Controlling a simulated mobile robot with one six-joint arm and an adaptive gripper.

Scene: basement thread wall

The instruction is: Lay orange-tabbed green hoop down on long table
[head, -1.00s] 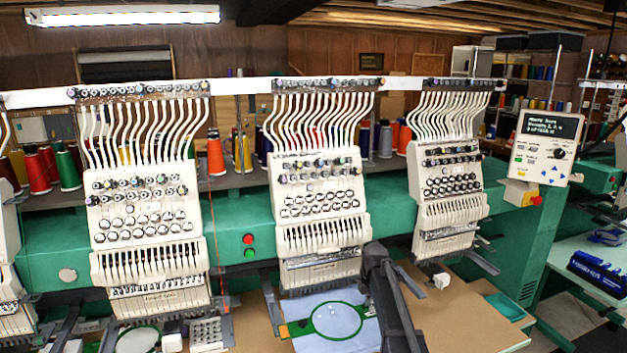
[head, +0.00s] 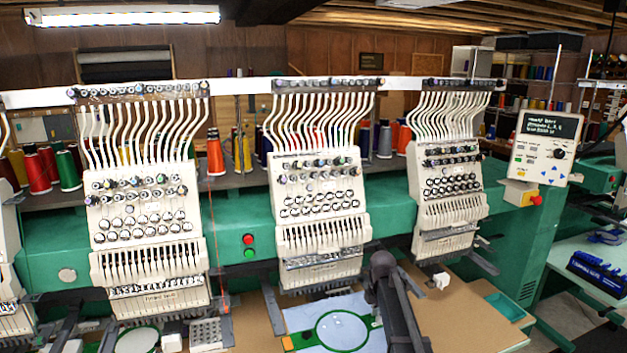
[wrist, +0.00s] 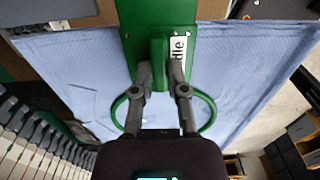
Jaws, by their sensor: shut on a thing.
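The green hoop (head: 319,336) is a ring around a light blue cloth (head: 300,318), in front of the middle machine head. An orange tab (head: 287,343) shows at its left. The arm hides part of its right side in the head view. In the wrist view the ring (wrist: 208,118) shows on both sides of the fingers, with the cloth spread around it. My gripper (wrist: 160,72) is shut on a raised green part of the hoop (wrist: 158,48), beside a white label. The long table (head: 462,308) has a brown top under and right of the hoop. Whether the hoop touches it I cannot tell.
The multi-head embroidery machine (head: 395,225) runs along the back, its middle head (head: 320,215) close above the cloth. A small white block (head: 441,280) lies on the table right of my arm. Brown tabletop between is clear.

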